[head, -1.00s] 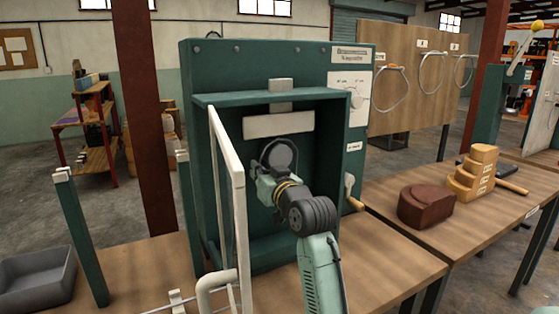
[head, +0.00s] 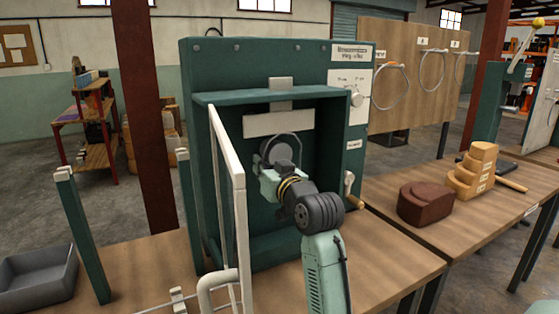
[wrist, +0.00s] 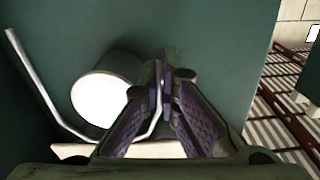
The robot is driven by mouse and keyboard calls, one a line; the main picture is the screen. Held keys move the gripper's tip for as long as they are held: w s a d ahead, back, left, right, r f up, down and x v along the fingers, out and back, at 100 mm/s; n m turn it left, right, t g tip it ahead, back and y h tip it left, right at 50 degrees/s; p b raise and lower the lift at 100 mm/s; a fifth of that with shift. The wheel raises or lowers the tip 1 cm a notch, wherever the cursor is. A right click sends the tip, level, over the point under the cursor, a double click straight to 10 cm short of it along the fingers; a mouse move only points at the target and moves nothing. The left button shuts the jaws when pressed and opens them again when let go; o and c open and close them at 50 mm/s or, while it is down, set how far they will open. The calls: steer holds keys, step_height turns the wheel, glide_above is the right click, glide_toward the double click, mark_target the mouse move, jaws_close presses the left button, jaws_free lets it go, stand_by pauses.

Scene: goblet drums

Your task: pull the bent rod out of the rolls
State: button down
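The green bending machine (head: 200,140) stands on the bench with an open-fronted recess. My gripper (head: 268,182) is inside that recess, partly hidden by my own wrist. The bent rod (head: 287,137) shows as a thin grey arc around the roll in front of the recess's back wall. In the wrist view the rod (wrist: 40,88) comes down at the left, bends, and runs along the bottom up between my fingers. My gripper's fingertips (wrist: 171,82) are close together around it. A roll with a white end face (wrist: 102,98) lies left of the fingers. The other rolls are hidden.
A white guard frame (head: 226,190) stands open at the recess's left. A crank handle (head: 352,188) is on the machine's right side. A grey tray (head: 38,280) sits at the far left. Brown (head: 425,205) and yellow (head: 474,172) blocks stand on the right bench.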

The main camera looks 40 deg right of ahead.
steer(key=s+a+r+p, duration=0.1)
steer(key=s+a+r, duration=0.1)
steer(key=s, duration=0.5)
steer(key=s+a+r+p, duration=0.1)
steer(key=s+r, duration=0.3)
steer(key=s, duration=0.4)
steer(key=shift+s+a+p, duration=0.25)
steer(key=shift+a+p, duration=0.15)
steer(key=shift+p, duration=0.15)
